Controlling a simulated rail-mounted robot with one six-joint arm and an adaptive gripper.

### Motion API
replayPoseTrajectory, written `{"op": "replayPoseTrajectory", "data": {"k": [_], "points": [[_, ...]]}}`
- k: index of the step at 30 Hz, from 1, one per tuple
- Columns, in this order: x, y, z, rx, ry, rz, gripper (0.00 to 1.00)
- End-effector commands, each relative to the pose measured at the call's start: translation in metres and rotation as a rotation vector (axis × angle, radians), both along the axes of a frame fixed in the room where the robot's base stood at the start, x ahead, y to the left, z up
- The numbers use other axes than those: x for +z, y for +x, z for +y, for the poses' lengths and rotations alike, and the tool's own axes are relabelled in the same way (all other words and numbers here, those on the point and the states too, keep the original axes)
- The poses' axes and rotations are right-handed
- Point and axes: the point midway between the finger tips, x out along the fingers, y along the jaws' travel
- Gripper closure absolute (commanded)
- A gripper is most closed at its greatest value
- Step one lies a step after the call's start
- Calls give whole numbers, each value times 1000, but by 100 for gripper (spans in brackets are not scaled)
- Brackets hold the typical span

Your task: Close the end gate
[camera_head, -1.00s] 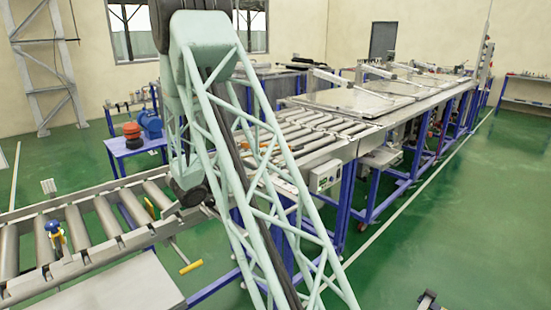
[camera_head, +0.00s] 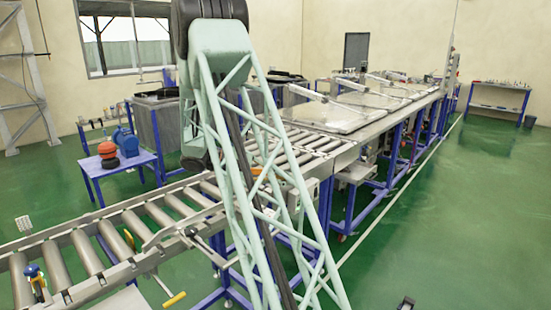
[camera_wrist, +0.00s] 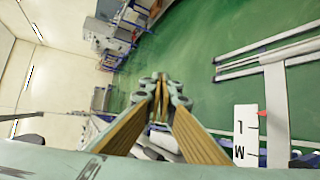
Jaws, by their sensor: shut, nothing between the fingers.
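I cannot tell for certain which part is the end gate. A flat metal piece with a rod and yellow handle (camera_head: 174,299) sits at the side of the roller conveyor (camera_head: 118,243) in the head view, partly hidden behind my arm. The head view does not show my gripper clearly.
Flat metal lids (camera_head: 330,117) lie along the line at the back. A blue table (camera_head: 117,172) with red and blue items stands left of the conveyor. Green floor is open at the right. A white lettered plate (camera_wrist: 246,138) and pale bars (camera_wrist: 275,90) show in the wrist view.

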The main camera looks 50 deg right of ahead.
Motion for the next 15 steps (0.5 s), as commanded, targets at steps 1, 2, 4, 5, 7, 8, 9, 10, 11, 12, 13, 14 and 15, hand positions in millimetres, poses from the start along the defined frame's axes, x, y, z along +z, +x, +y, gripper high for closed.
{"op": "replayPoseTrajectory", "data": {"k": [1, 2, 4, 5, 7, 8, 9, 10, 11, 12, 13, 14, 15], "points": [[7, -5, -3, -50, 12, -40, 100], [8, -7, -4, -79, 19, -65, 100], [10, -12, -5, -147, 39, -123, 100], [11, -12, -5, -175, 47, -148, 100], [13, -14, -6, -242, 65, -208, 100], [14, -15, -6, -271, 73, -233, 100], [16, -14, -6, -308, 83, -269, 100], [17, -14, -7, -336, 90, -296, 100], [18, -13, -7, -364, 98, -323, 100], [20, -11, -7, -399, 108, -359, 100], [22, -10, -8, -427, 115, -386, 100], [24, -8, -9, -455, 122, -414, 100], [27, -4, -9, -490, 132, -449, 100]]}}
